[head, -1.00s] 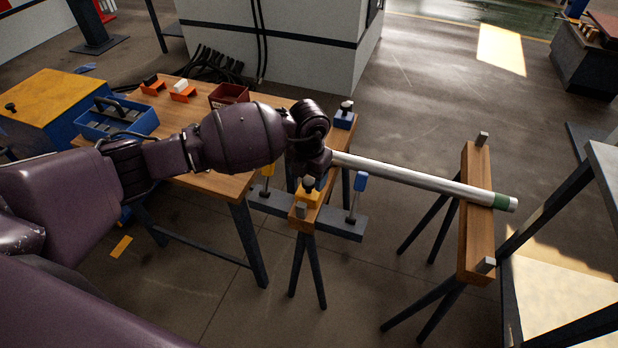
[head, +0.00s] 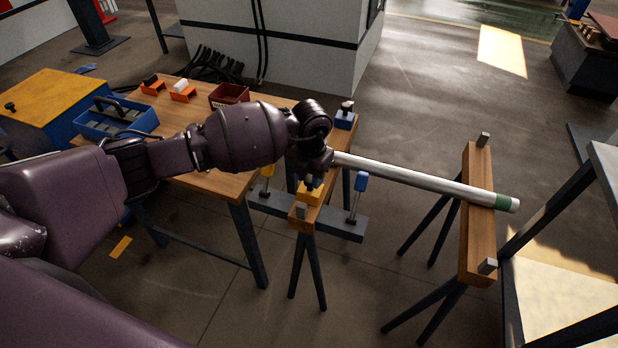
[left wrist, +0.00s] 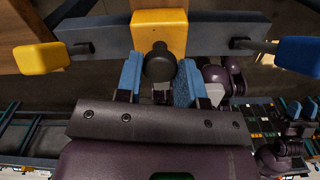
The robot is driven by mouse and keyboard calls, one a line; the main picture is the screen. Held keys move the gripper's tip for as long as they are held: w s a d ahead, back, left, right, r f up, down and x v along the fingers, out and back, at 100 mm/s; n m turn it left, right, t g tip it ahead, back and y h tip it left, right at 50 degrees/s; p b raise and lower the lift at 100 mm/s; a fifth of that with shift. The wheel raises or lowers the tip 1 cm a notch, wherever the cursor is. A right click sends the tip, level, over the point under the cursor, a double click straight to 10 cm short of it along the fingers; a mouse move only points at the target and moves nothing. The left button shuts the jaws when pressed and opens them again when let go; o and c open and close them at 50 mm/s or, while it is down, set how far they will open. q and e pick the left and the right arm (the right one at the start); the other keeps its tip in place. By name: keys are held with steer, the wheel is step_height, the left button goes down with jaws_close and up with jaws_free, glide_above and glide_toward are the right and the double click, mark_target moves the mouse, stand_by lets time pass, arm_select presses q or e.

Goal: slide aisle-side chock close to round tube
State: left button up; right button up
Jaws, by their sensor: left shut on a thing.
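A yellow chock (head: 311,197) sits on the near wooden trestle beam (head: 308,220). My left gripper (head: 313,181) is over it from above, shut on its black knob (left wrist: 158,64). In the left wrist view the knob is at the blue fingertips (left wrist: 160,84), with the yellow chock (left wrist: 160,30) just beyond. The round tube (head: 420,180) is silver with a green band and lies across both trestles. My wrist hides its left end and the gap to the yellow chock. A blue chock (head: 345,117) stands at the beam's far end. My right gripper (left wrist: 296,112) appears small in the left wrist view.
The right trestle (head: 477,225) has grey end stops. A workbench (head: 185,115) with a blue tote (head: 117,120) and a red bin (head: 228,95) stands left.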

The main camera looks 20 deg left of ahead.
arm_select(q)
steer(key=w+b, duration=0.1)
steer(key=w, duration=0.1)
steer(key=w+b, duration=0.1)
steer(key=w, duration=0.2)
steer(key=w+b, duration=0.1)
steer(key=w, duration=0.2)
steer(key=shift+w+d+f, duration=0.1)
steer(key=shift+w+f, duration=0.15)
steer(key=shift+w+r+b, duration=0.15)
steer(key=shift+w+b, duration=0.2)
steer(key=shift+w, duration=0.15)
steer(key=shift+r, duration=0.1)
steer(key=o, duration=0.7)
step_height(320, 180, up, 11)
steer(key=shift+f+p, duration=0.1)
steer(key=shift+p, duration=0.8)
